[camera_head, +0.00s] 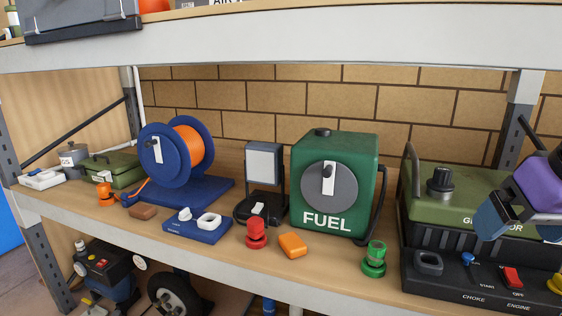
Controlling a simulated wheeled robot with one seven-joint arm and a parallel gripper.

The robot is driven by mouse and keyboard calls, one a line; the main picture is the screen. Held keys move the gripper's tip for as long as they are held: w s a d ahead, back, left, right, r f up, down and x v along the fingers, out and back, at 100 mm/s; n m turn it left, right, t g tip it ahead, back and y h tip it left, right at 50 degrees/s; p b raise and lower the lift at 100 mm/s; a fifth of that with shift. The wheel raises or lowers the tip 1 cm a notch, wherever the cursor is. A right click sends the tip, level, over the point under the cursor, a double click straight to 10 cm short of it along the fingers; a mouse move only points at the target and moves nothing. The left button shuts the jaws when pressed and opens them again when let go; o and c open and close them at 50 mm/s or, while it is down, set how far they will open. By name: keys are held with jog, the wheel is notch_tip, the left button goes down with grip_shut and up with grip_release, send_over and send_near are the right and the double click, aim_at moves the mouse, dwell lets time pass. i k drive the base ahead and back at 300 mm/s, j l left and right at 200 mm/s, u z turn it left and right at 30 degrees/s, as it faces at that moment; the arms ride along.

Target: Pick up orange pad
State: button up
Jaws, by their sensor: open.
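The orange pad (292,245) is a small rounded block lying flat on the wooden shelf, near its front edge. It sits in front of the green fuel can and just right of a red knob-shaped piece. Nothing touches it or covers it. My gripper (492,222) is at the right edge of the view, in front of the generator. It is purple with dark blue fingers, open, and well to the right of the pad. Part of it is cut off by the picture edge.
The green fuel can (365,160) stands behind the pad. A red piece (256,234) and a green piece (375,260) flank it. The generator (440,200) fills the right side. A blue plate (196,228) and cable reel (160,160) are left. An upper shelf (300,40) hangs overhead.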

aim_at(293, 245)
jog(key=i+j+u, duration=0.15)
jog(key=j, duration=0.2)
jog(key=i+j+u, duration=0.15)
jog(key=j, duration=0.2)
jog(key=i+j+u, duration=0.15)
jog(key=j, duration=0.2)
jog(key=i, duration=0.05)
